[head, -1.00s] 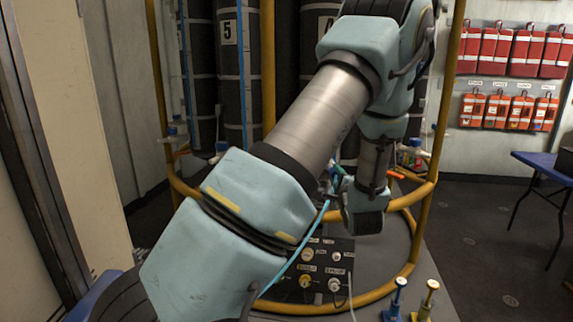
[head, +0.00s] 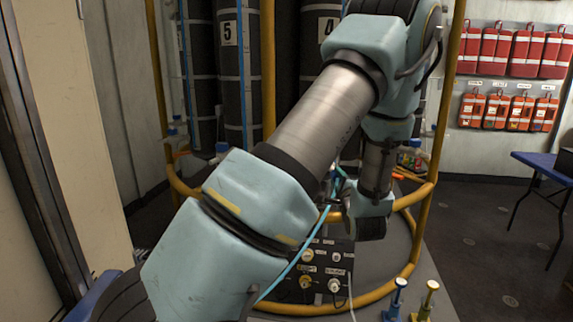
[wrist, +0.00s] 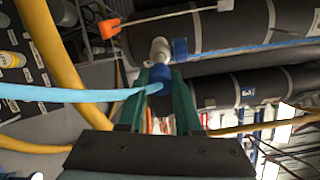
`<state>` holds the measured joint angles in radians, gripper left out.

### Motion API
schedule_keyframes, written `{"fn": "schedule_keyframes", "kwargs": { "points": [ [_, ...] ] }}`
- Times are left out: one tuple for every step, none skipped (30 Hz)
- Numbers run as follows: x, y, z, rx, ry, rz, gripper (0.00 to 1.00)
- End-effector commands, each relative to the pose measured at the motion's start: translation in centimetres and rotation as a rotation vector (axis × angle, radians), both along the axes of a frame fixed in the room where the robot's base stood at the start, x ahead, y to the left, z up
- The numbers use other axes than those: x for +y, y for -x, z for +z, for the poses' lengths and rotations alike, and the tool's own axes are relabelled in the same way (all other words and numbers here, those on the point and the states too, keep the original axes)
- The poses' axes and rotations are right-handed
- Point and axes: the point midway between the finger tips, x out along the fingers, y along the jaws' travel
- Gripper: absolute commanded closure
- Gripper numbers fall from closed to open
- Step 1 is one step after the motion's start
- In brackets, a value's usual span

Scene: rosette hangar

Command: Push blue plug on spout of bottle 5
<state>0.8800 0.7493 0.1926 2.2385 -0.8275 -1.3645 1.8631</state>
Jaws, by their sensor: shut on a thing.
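In the wrist view my gripper (wrist: 160,98) has its two green fingers closed around the blue plug (wrist: 160,74). A light blue hose (wrist: 80,95) runs from the plug to the left. A white spout (wrist: 160,50) on a dark bottle (wrist: 210,30) is directly beyond the plug, in line with it. They look touching or very close; I cannot tell whether the plug is seated. Bottle 5 (head: 232,75) stands at the back in the head view, its number near the top. My arm hides the fingers and plug there. The wrist view shows no bottle number.
Bottle 4 (head: 322,40) stands right of bottle 5. A yellow tubular frame (head: 268,70) surrounds the bottles. A black panel with knobs (head: 325,265) sits low in front. Two small pumps, blue (head: 395,300) and yellow (head: 427,300), stand right of it. A blue table (head: 545,165) is far right.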

Motion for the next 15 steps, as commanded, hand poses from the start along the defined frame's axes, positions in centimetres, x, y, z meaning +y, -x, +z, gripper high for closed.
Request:
{"fn": "schedule_keyframes", "kwargs": {
  "points": [
    [0.0, 0.2, 0.0, 0.000, -0.001, -0.001, 1.00],
    [0.0, 0.3, 0.0, 0.000, -0.001, -0.001, 1.00],
    [0.0, 0.5, 0.0, 0.000, -0.001, -0.001, 1.00],
    [0.0, 0.6, 0.0, 0.001, -0.001, -0.001, 1.00],
    [-0.1, 0.7, 0.0, 0.001, -0.001, -0.001, 1.00],
    [-0.1, 0.9, 0.0, 0.001, 0.000, 0.000, 1.00],
    [-0.1, 1.0, 0.0, 0.001, 0.000, 0.000, 1.00],
    [-0.1, 1.1, 0.0, 0.000, 0.000, 0.000, 1.00],
    [-0.1, 1.2, 0.0, 0.000, 0.001, 0.000, 1.00],
    [-0.1, 1.4, 0.0, 0.000, 0.001, 0.000, 1.00],
    [-0.1, 1.5, 0.0, 0.000, 0.001, 0.000, 1.00],
    [-0.1, 1.6, 0.0, 0.000, 0.001, 0.000, 1.00],
    [-0.2, 1.8, 0.0, 0.000, 0.001, -0.001, 1.00],
    [-0.2, 1.9, 0.0, 0.000, 0.000, -0.001, 1.00],
    [-0.2, 2.0, 0.0, 0.000, 0.000, -0.001, 1.00]
  ]
}}
